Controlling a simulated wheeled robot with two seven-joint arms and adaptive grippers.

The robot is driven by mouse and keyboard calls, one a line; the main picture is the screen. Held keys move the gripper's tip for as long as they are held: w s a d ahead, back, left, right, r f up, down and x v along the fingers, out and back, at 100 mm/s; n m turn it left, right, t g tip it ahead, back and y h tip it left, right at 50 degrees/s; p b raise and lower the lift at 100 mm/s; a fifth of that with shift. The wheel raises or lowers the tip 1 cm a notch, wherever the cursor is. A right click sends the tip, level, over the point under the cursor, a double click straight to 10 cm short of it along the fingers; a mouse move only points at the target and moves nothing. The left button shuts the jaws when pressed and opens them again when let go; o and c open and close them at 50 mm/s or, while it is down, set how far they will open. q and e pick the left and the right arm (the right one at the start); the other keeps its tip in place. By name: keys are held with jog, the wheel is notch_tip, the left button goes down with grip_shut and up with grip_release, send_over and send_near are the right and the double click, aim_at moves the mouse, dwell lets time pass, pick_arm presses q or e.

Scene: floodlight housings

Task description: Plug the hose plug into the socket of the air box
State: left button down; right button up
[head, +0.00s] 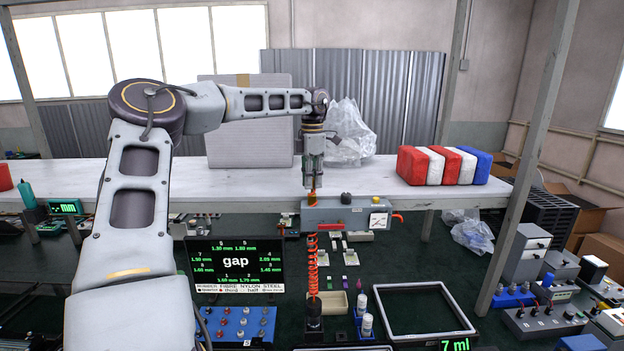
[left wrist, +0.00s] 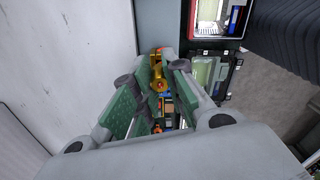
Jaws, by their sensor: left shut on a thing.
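The grey air box (head: 335,215) stands at the front edge of the white shelf, with a dark knob on top and a white gauge at its right. My left gripper (head: 313,184) points down over the box's left end and is shut on the orange-brass hose plug (head: 312,197). In the left wrist view the brass plug (left wrist: 159,84) shows at the tips of the green-padded fingers (left wrist: 157,95). The orange coiled hose (head: 312,270) hangs below the box. The socket is not clearly visible, and I cannot tell whether the plug touches it. My right gripper is out of view.
Red, white and blue blocks (head: 444,166) stand right on the shelf (head: 250,183). A clear plastic bag (head: 348,135) and a grey panel (head: 248,140) are behind the gripper. A post (head: 530,150) rises at right.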

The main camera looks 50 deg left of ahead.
pick_arm(q)
jog(key=shift+f+b, duration=0.4)
jog(key=shift+f, duration=0.65)
dwell(0.4)
jog(key=c, duration=1.4)
grip_release()
jog(key=shift+o, duration=0.2)
jog(key=shift+r, duration=6)
